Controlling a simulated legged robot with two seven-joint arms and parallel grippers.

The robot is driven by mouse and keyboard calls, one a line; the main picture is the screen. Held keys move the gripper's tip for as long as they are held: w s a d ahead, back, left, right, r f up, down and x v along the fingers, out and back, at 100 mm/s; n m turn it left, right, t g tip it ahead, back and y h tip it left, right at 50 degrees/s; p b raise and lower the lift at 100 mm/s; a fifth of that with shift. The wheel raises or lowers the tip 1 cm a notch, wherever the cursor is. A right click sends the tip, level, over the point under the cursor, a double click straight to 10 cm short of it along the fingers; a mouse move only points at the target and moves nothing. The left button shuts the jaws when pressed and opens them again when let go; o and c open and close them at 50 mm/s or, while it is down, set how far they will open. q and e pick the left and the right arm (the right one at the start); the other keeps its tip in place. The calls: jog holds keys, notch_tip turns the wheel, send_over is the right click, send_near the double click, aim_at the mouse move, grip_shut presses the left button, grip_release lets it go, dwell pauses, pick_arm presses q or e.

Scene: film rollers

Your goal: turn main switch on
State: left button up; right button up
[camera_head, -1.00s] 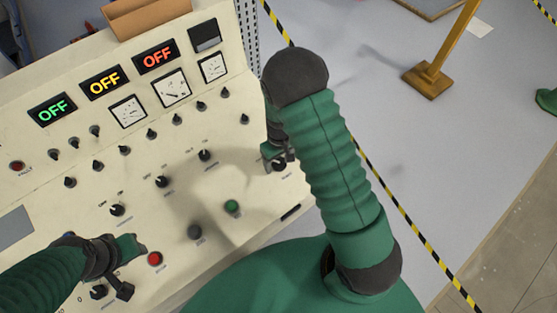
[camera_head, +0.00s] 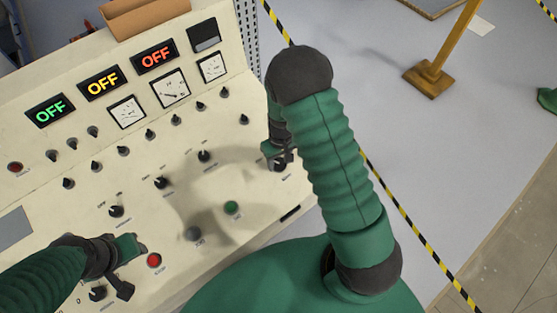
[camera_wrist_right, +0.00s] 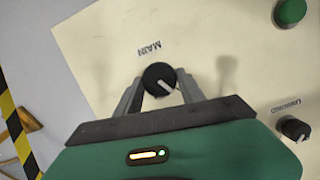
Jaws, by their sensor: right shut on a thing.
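The main switch is a round black knob (camera_wrist_right: 159,76) with a white pointer line, under an upside-down "MAIN" label in the right wrist view. The line slants toward the lower right there. My right gripper (camera_wrist_right: 161,88) has one grey finger on each side of the knob and is shut on it. In the head view the right gripper (camera_head: 279,157) is at the panel's right edge, partly hidden behind my arm. My left gripper (camera_head: 124,268) hovers over the lower left of the panel; its jaw gap is unclear.
The cream control panel (camera_head: 150,215) carries several small knobs, three dials and three displays reading OFF. A green button (camera_head: 232,208) and a red button (camera_head: 154,260) lie between my grippers. An unwind knob (camera_wrist_right: 294,128) is near the right gripper. A yellow post (camera_head: 430,78) stands beyond.

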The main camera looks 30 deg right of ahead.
jog(key=m, duration=0.2)
jog(key=m+y, duration=0.1)
jog(key=m, duration=0.1)
jog(key=m+b, duration=0.1)
jog(key=m, duration=0.1)
jog(key=shift+d, duration=0.25)
jog(key=m, duration=0.3)
jog(key=m+t+y+b, duration=0.1)
jog(key=m, duration=0.2)
jog(key=shift+s+m+t, duration=0.1)
jog(key=shift+m+t, duration=0.2)
jog(key=shift+r, duration=0.1)
jog(key=o, duration=1.4)
jog(key=shift+s, duration=0.1)
jog(key=shift+c, duration=0.2)
jog(key=v, duration=1.6)
jog(key=shift+d+r, duration=0.25)
jog(key=shift+d, duration=0.05)
jog(key=shift+s, duration=0.1)
